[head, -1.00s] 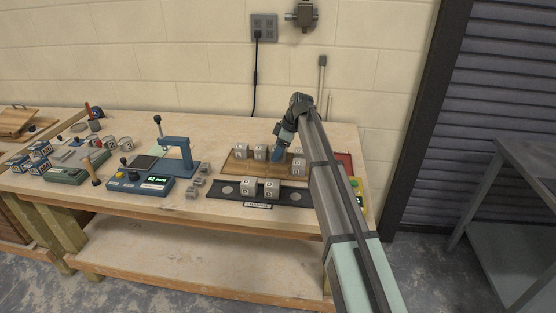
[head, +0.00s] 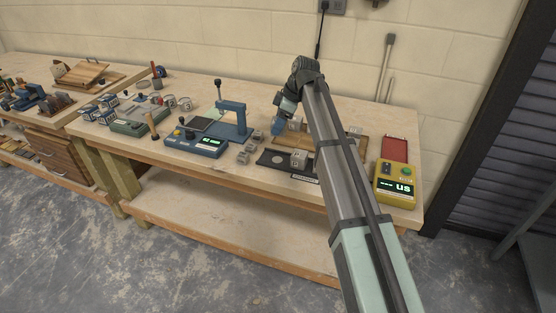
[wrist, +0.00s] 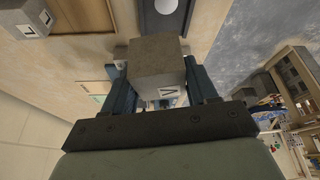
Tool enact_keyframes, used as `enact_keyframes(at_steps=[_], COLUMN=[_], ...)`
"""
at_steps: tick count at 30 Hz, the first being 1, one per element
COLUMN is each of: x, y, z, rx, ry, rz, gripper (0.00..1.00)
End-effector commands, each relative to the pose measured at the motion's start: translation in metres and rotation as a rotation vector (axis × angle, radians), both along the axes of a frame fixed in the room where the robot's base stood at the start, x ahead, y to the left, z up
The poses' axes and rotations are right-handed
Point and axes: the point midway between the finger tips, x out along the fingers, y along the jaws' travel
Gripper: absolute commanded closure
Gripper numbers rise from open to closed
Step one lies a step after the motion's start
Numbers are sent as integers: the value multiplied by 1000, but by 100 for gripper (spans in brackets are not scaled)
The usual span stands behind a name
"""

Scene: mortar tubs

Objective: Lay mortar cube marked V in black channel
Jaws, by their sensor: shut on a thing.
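A grey mortar cube marked V (wrist: 158,62) is between the two fingers of my gripper (wrist: 156,75) in the wrist view, with its mark facing the camera. My gripper is shut on it. In the head view my gripper (head: 277,128) is above the bench, behind the left end of the black channel (head: 266,162); the held cube is hard to tell apart there. The channel (wrist: 178,24), with a pale disc in its floor, also shows beyond the cube in the wrist view. My arm hides the channel's right part.
A wooden board (head: 350,143) lies behind the channel, partly hidden by my arm. A yellow device (head: 397,181) with a red tray is at the right. A wall is behind.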

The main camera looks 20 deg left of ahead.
Motion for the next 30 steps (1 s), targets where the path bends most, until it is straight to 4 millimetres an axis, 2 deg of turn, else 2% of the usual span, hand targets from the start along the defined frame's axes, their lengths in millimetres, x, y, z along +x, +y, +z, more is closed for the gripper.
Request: enact_keyframes(at_steps=[1,3,16,26,30], x=[-13,-23,-17,-18,-17], y=[4,2,0,-1,0], z=[-1,-2,-8,-56,-67], rx=[0,-1,0,-1,1], ry=[-3,-4,25,28,26], rz=[-2,-35,-212,-215,-213], gripper=[83,83,83,83,83])
